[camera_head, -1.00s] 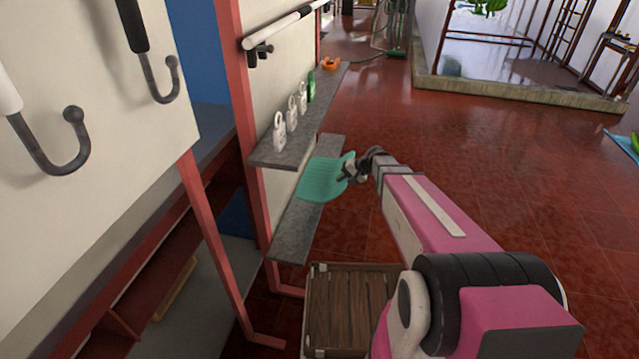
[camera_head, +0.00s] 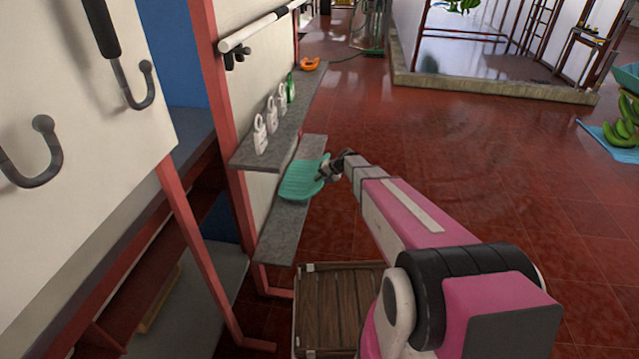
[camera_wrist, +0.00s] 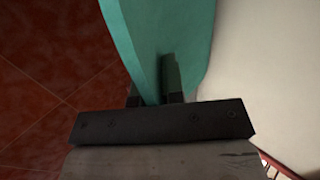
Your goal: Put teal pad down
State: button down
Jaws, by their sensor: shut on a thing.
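The teal pad (camera_head: 303,181) is a ribbed, flat piece in the head view, over the lower grey shelf (camera_head: 284,232). My gripper (camera_head: 324,170) is shut on its right edge. In the wrist view the teal pad (camera_wrist: 158,40) runs up from between the two dark fingers of my gripper (camera_wrist: 155,95). I cannot tell whether the pad touches the shelf or hangs just above it. The far end of the pad is out of the wrist view.
An upper grey shelf (camera_head: 262,146) holds several white padlock-shaped items, a green bottle (camera_head: 290,87) and an orange item (camera_head: 310,63). A slatted wooden crate (camera_head: 335,305) stands below. Large hooks (camera_head: 128,75) hang at left. Red tiled floor at right is open.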

notch_tip(320, 180, down, 2)
jog(key=c, duration=1.2)
grip_release()
